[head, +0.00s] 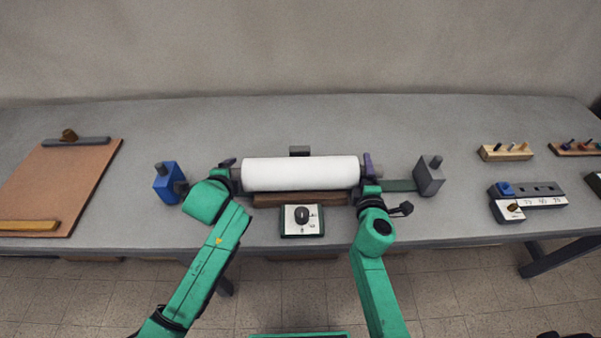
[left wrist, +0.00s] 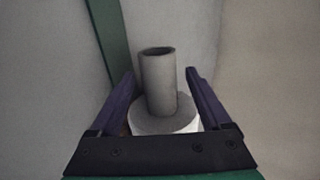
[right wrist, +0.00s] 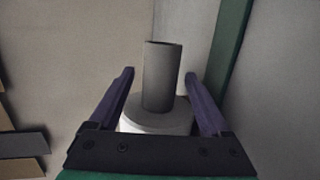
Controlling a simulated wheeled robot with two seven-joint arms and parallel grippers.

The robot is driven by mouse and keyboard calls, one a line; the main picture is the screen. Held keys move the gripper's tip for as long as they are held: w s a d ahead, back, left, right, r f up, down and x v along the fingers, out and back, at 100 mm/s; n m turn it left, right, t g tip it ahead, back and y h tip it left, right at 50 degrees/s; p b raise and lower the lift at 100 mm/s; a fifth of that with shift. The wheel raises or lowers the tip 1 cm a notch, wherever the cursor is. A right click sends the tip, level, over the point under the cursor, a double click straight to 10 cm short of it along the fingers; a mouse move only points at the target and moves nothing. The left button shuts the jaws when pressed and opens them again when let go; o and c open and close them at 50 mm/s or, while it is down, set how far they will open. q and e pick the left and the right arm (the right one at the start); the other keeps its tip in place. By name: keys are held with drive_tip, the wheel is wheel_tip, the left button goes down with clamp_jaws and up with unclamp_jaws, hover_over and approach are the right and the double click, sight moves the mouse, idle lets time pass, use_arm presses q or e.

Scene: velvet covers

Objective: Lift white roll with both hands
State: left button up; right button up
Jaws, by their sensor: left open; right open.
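A white roll (head: 300,173) lies horizontally across the middle of the table, above a brown wooden cradle (head: 300,199). A grey core stub sticks out of each end. My left gripper (head: 231,168) is at the roll's left end. In the left wrist view its open fingers (left wrist: 160,88) stand on either side of the grey core stub (left wrist: 158,80), with gaps to both. My right gripper (head: 370,170) is at the right end. In the right wrist view its open fingers (right wrist: 161,88) stand on either side of the other stub (right wrist: 161,78). The roll's underside is hidden.
A blue block (head: 167,184) stands left of the roll and a grey block (head: 429,176) right of it. A dial box (head: 302,220) sits in front. A brown board (head: 60,185) lies far left. Peg holders (head: 506,152) and a labelled tray (head: 540,202) are at right. The back table is clear.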

use_arm(q)
clamp_jaws()
use_arm(e)
clamp_jaws()
use_arm(q)
drive_tip(key=shift+r, duration=0.15)
use_arm(e)
drive_tip(key=shift+r, duration=0.15)
idle(0.8)
